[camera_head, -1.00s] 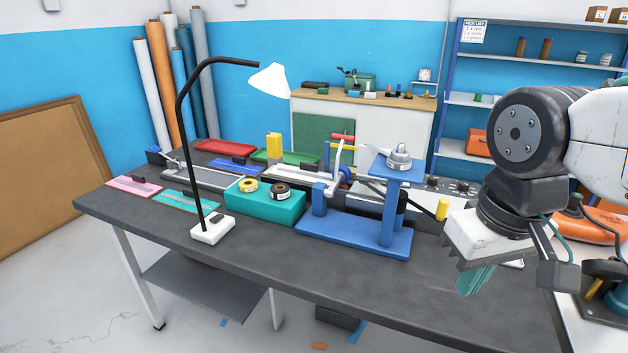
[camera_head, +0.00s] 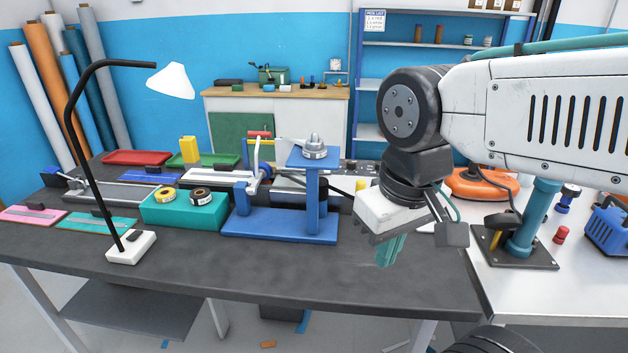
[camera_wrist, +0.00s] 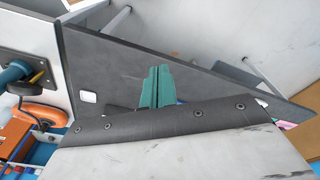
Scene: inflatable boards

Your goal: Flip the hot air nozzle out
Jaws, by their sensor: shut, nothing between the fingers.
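The blue welding machine (camera_head: 280,227) stands on the dark bench, with a post, a grey domed unit (camera_head: 314,146) on top, and a wheel (camera_head: 263,172) with a red-topped lever on its left. A dark part and a thin arm with a yellow grip (camera_head: 360,185) show right of the post. I cannot tell clearly which part is the hot air nozzle. My gripper (camera_head: 388,252) is shut and empty, its teal fingers pointing down over the bench, right of the machine and apart from it. The fingers also show in the wrist view (camera_wrist: 157,87), over bare bench; the machine is not visible there.
A black lamp with a white base (camera_head: 131,247) and a teal block with tape rolls (camera_head: 184,211) stand left of the machine. A light table (camera_head: 515,285) with a teal-post clamp stand (camera_head: 531,222) adjoins at right. The front of the dark bench is clear.

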